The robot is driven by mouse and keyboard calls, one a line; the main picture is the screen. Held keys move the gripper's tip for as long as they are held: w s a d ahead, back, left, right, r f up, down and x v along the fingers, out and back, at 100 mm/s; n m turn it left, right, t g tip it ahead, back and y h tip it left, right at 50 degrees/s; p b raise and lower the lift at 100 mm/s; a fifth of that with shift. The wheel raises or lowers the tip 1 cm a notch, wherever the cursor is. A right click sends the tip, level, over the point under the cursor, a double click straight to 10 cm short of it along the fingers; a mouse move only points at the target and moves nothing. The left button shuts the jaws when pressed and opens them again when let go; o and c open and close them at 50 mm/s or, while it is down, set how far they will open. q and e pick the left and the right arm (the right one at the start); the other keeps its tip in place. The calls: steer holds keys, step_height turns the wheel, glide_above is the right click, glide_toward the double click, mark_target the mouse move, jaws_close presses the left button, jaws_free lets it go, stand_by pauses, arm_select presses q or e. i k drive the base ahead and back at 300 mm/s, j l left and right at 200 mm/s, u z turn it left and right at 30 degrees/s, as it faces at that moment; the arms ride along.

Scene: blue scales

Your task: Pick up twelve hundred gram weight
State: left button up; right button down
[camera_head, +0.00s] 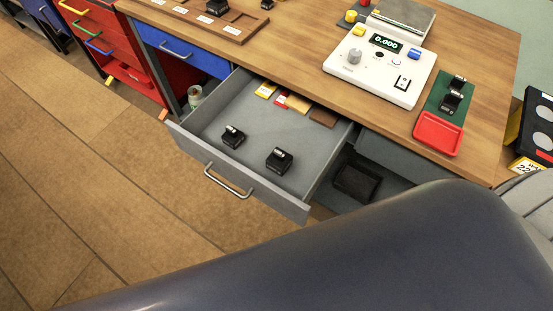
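An open grey drawer (215,175) under the table holds two black weights with light labels on top. One black weight (233,137) stands left of the drawer's middle, and the other black weight (279,161) stands closer to its front right. More black weights stand on a green mat (445,116) on the table, and another black weight (216,7) is on a wooden board at the back. The labels are too small to read, so I cannot tell which is twelve hundred gram. Neither gripper shows; a large dark arm link of mine fills the bottom right.
A white scale (345,74) reading 0.000 stands on the wooden table (280,52). A red tray (437,134) lies at the table's front right. Small coloured blocks (298,103) line the drawer's back. A red cabinet (110,40) is at the upper left. Open floor lies left.

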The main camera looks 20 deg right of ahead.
mark_target(279, 161)
steer(key=z, duration=1)
steer(key=i+j+z, duration=0.15)
steer(key=j+z, duration=0.3)
steer(key=i+j+z, duration=0.1)
steer(key=j+z, duration=0.4)
steer(key=j, duration=0.15)
steer(key=j+z, duration=0.45)
steer(key=j, duration=0.15)
steer(key=k+j+z, duration=0.15)
steer(key=j+z, duration=0.3)
steer(key=j, duration=0.15)
